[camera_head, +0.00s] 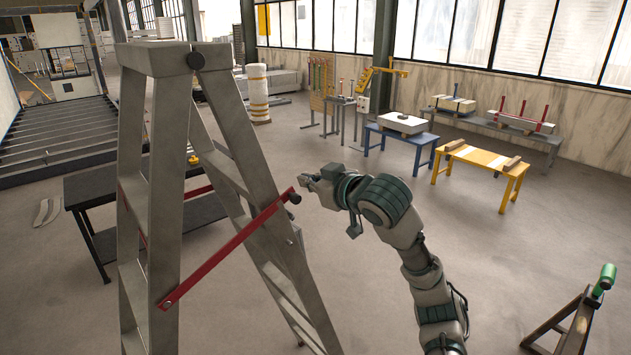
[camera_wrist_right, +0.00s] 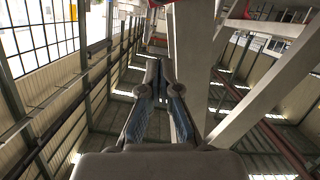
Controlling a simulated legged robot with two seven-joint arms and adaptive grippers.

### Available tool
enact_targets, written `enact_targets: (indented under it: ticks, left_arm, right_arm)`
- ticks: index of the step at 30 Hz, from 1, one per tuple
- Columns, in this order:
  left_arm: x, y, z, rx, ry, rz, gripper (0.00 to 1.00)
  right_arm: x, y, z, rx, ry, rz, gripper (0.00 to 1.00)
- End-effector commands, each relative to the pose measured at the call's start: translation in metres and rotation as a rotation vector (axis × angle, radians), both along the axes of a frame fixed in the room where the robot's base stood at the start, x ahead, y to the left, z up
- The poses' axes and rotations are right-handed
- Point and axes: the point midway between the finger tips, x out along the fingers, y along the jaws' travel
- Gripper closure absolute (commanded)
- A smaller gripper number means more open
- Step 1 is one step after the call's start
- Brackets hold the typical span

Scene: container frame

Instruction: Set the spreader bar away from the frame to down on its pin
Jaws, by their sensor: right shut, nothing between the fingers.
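A grey metal stepladder frame (camera_head: 155,190) stands open at the left of the head view. A red spreader bar (camera_head: 225,248) runs from its near leg, slanting up to the right across the rear leg (camera_head: 235,155). The bar's upper end has a dark knob (camera_head: 294,197) and sticks out past the rear leg. A small grey fitting, perhaps the pin (camera_head: 298,236), shows on the rear leg below that end. My right gripper (camera_head: 304,181) is shut and empty at the bar's upper end; I cannot tell whether they touch. Its closed fingers show in the wrist view (camera_wrist_right: 160,78).
A second red bar (camera_head: 197,192) shows behind the ladder, partly hidden. A dark table (camera_head: 90,190) stands behind it. A blue table (camera_head: 400,135) and a yellow table (camera_head: 480,157) stand farther back. A wooden stand with a green-handled tool (camera_head: 604,280) is at lower right. The middle floor is clear.

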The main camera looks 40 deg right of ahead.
Motion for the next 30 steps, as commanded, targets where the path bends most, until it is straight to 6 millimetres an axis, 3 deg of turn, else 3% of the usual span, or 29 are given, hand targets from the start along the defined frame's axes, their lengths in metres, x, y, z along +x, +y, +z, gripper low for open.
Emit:
enact_targets:
  ticks: [7,9,15,30]
  left_arm:
    - [0.0,-0.005,0.019,-0.006,-0.001,-0.002,0.45]
    - [0.0,-0.005,0.017,-0.006,0.0,-0.002,0.45]
    - [0.0,-0.003,0.02,-0.004,0.0,-0.002,0.45]
    - [0.0,0.0,0.016,0.0,0.0,0.0,0.45]
  right_arm:
    - [0.051,0.004,-0.01,-0.001,0.003,0.001,1.0]
    - [0.048,0.001,-0.026,-0.005,0.003,-0.002,1.0]
    - [0.048,-0.005,-0.046,-0.003,0.001,-0.002,1.0]
    - [0.048,-0.008,-0.055,0.008,0.002,0.0,1.0]
